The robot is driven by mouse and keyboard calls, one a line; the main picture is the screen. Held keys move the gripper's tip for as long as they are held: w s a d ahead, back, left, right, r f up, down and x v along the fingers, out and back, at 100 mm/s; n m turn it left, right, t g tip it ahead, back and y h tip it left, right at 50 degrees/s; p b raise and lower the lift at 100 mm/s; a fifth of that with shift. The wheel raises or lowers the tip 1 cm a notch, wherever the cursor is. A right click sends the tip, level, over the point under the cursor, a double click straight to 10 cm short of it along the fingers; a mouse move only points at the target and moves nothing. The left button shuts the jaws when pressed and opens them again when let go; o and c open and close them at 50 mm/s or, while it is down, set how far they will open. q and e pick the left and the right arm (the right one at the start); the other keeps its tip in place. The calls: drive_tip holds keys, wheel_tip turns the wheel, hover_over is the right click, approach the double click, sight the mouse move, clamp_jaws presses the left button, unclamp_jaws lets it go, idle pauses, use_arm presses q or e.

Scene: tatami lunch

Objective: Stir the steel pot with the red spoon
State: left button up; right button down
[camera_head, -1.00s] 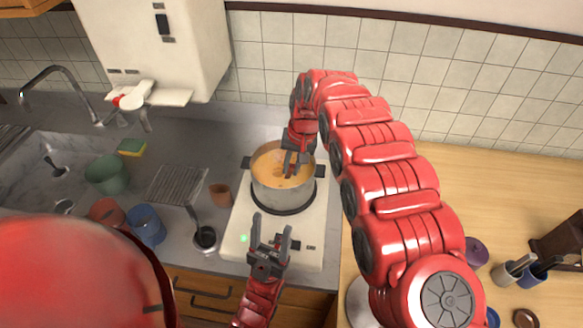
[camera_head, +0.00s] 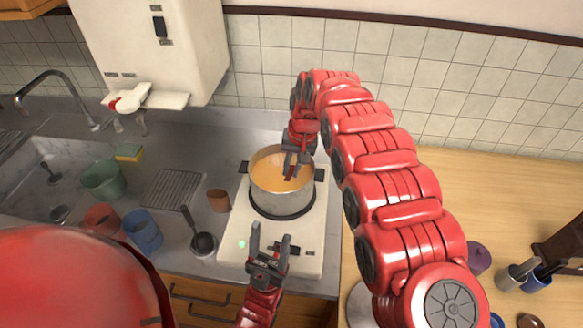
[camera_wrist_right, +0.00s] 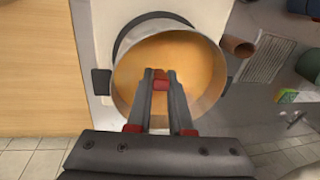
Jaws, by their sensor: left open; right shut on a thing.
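The steel pot (camera_head: 281,205) stands on the white cooker (camera_head: 232,236) and holds orange soup; it also shows in the right wrist view (camera_wrist_right: 205,101). My right gripper (camera_head: 291,174) reaches down over the pot's opening. It is shut on the red spoon, of which only a small red part (camera_wrist_right: 160,83) shows between the fingertips in the right wrist view. The spoon's lower end is hidden, apparently in the soup. My left gripper (camera_head: 268,245) is open and empty, in front of the pot above the cooker's front edge.
A ladle (camera_head: 203,243), a brown cup (camera_head: 218,200), a blue cup (camera_head: 143,230) and a green cup (camera_head: 103,180) stand left of the cooker. A sponge (camera_head: 129,153) lies near the sink. The wooden counter (camera_head: 500,205) is at right.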

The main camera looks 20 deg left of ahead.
idle(0.3)
drive_tip(key=shift+r+p, duration=0.55)
drive_tip(key=shift+r, duration=2)
